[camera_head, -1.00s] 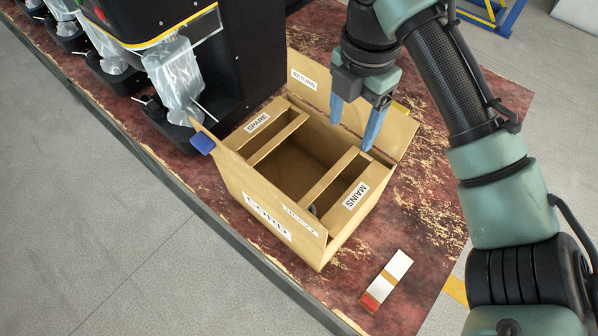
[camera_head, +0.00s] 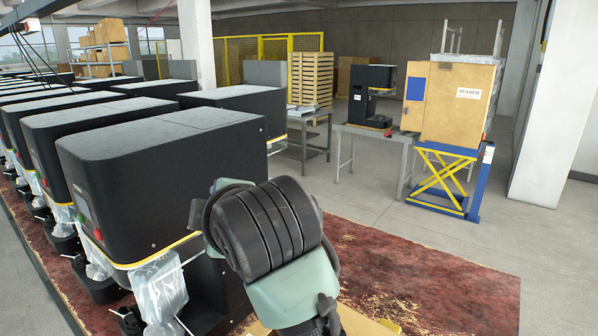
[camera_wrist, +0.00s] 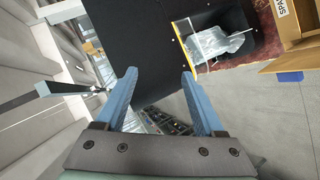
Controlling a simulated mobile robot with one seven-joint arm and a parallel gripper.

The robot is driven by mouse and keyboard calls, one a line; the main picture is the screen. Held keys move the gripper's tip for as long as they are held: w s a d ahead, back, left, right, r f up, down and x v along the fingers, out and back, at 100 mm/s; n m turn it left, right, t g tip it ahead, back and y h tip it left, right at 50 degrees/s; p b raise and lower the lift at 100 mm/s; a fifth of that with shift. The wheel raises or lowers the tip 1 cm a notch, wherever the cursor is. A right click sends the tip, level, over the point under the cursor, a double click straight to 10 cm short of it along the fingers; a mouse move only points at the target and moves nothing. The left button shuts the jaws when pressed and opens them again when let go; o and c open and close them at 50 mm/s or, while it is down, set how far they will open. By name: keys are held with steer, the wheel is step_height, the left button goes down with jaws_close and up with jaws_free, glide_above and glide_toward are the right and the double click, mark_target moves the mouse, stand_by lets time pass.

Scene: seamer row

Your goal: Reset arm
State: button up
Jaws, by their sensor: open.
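My gripper (camera_wrist: 160,92) is open and empty in the wrist view, its two blue fingers spread apart in free air. A black machine (camera_wrist: 140,45) with a clear plastic bag (camera_wrist: 215,42) stands beyond the fingers. The open cardboard box (camera_wrist: 295,62) shows at the right edge of that view, apart from the gripper. In the head view my arm rises in the lower middle, and my gripper is out of sight there. Only a strip of cardboard shows low in the head view, mostly hidden behind my arm.
A row of black machines (camera_head: 160,165) fills the left. The worn red bench top (camera_head: 430,275) is clear at the right. Farther back stand a blue and yellow lift table (camera_head: 445,180) with a large box (camera_head: 450,100), and a small black machine (camera_head: 370,95) on a bench.

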steer(key=s+r+m+t+y, duration=0.1)
steer(key=s+r+m+t, duration=0.15)
steer(key=r, duration=0.35)
steer(key=s+r+m+t+y, duration=0.1)
steer(key=r+m+t, duration=0.3)
steer(key=r, duration=0.3)
steer(key=s+d+r+m+t+h, duration=0.8)
steer(key=s+d+r+m, duration=0.3)
steer(key=s+m, duration=0.2)
steer(key=shift+s+d+r+t, duration=0.3)
steer(key=shift+s+d+t, duration=0.15)
steer(key=shift+t, duration=0.3)
